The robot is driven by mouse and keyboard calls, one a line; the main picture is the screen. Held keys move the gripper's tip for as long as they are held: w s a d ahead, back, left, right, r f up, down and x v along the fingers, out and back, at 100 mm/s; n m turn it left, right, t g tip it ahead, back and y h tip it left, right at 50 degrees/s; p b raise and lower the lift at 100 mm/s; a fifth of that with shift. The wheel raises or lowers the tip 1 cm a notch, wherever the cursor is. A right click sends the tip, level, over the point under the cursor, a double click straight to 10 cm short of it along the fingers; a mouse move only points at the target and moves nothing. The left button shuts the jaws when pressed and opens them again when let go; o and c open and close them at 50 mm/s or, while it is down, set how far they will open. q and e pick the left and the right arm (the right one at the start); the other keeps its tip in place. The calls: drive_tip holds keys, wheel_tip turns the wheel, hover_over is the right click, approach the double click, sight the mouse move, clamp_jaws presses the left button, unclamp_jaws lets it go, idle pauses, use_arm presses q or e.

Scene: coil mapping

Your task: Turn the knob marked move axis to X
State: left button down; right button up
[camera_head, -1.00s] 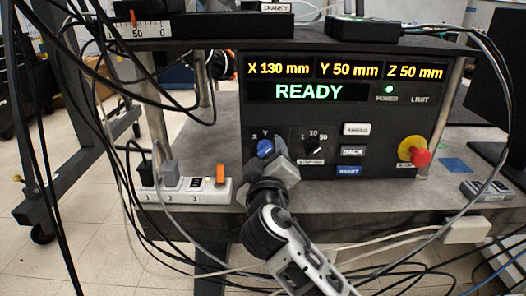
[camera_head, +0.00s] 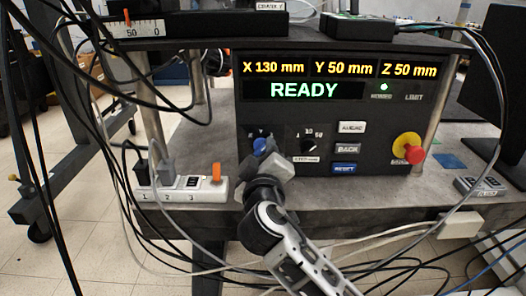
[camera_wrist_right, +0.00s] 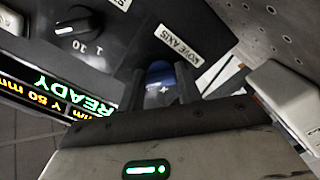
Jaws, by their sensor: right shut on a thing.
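The blue move axis knob (camera_head: 260,147) is at the lower left of the black control panel (camera_head: 310,118). It also shows in the right wrist view (camera_wrist_right: 160,72), between the two dark fingers, beside the MOVE AXIS label (camera_wrist_right: 179,42). My right gripper (camera_head: 264,157) reaches up from below and is shut on the knob. The gripper hides part of the knob and its axis letters, so I cannot read its setting. The display (camera_head: 304,90) reads READY, X 130 mm, Y 50 mm, Z 50 mm. My left gripper is not in view.
A black step knob (camera_head: 308,146) sits right of the blue knob, then several push buttons (camera_head: 347,149). A red stop button (camera_head: 416,153) on yellow is at the right. A white power strip (camera_head: 180,190) and many loose cables lie left and below.

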drive_tip(key=shift+r+n+p, duration=0.2)
drive_tip(key=shift+n+p, duration=0.5)
drive_tip(key=n+p, duration=0.2)
drive_tip(key=shift+d+r+n, duration=0.1)
drive_tip(key=shift+n, duration=0.3)
drive_tip(key=n+p, duration=0.3)
drive_tip(key=n, duration=0.1)
drive_tip(key=shift+r+n+p, duration=0.1)
drive_tip(key=shift+n+p, duration=0.2)
drive_tip(key=shift+p, duration=0.1)
drive_tip(key=shift+n+p, duration=0.7)
drive_tip(key=shift+n, duration=0.2)
drive_tip(key=n+p, duration=0.2)
drive_tip(key=n, duration=0.1)
drive_tip(key=shift+n+p, duration=0.9)
drive_tip(key=shift+n, duration=0.4)
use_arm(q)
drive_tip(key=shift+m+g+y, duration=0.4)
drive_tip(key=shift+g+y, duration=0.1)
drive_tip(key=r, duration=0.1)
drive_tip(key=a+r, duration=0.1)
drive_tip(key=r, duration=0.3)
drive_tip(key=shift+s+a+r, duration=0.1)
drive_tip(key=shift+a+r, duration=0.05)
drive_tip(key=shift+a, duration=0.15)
use_arm(e)
drive_tip(key=shift+n, duration=0.3)
